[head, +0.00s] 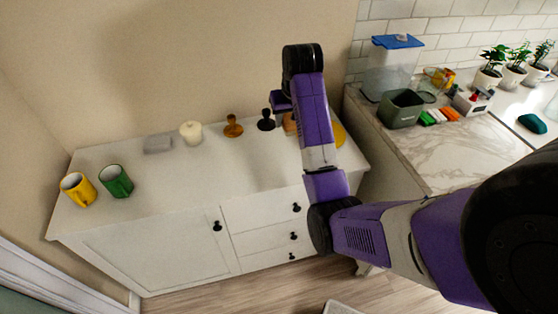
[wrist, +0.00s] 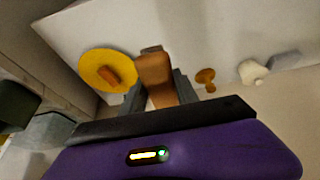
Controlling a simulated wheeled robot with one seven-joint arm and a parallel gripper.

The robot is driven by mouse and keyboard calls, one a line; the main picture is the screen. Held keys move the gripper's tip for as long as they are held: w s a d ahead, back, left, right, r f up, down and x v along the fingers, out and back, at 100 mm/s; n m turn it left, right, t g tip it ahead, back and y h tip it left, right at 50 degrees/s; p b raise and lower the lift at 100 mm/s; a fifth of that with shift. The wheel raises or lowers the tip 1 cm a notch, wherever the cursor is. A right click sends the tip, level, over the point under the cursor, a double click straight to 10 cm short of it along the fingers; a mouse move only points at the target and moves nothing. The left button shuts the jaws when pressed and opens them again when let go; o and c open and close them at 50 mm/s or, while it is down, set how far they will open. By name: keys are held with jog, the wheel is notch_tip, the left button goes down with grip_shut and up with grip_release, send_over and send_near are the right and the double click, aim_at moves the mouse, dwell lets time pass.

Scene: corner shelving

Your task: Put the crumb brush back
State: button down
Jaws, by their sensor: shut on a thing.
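The crumb brush, a brown wooden block (wrist: 155,76), is between the two grey fingers of my gripper (wrist: 158,90) in the wrist view. The gripper is shut on it. In the head view, a small piece of brown wood (head: 290,123) shows beside my purple arm above the right part of the white cabinet top (head: 175,178); the arm hides most of that spot. A round yellow plate (wrist: 92,64) with a small orange-brown block (wrist: 109,76) on it lies beside the brush in the wrist view. I cannot tell whether the brush touches the cabinet top.
A black knobbed tool (head: 266,121), a wooden one (head: 233,127), a white rounded thing (head: 191,133) and a grey block (head: 158,144) line the cabinet's back. Yellow (head: 77,190) and green (head: 116,181) mugs stand left. The front middle is clear. A marble counter (head: 450,155) is right.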

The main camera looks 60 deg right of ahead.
aim_at(284, 164)
notch_tip(284, 164, down, 18)
jog(key=shift+f+p, duration=0.1)
jog(key=shift+p, duration=0.75)
jog(key=c, duration=0.9)
grip_release()
jog(key=shift+f, duration=0.1)
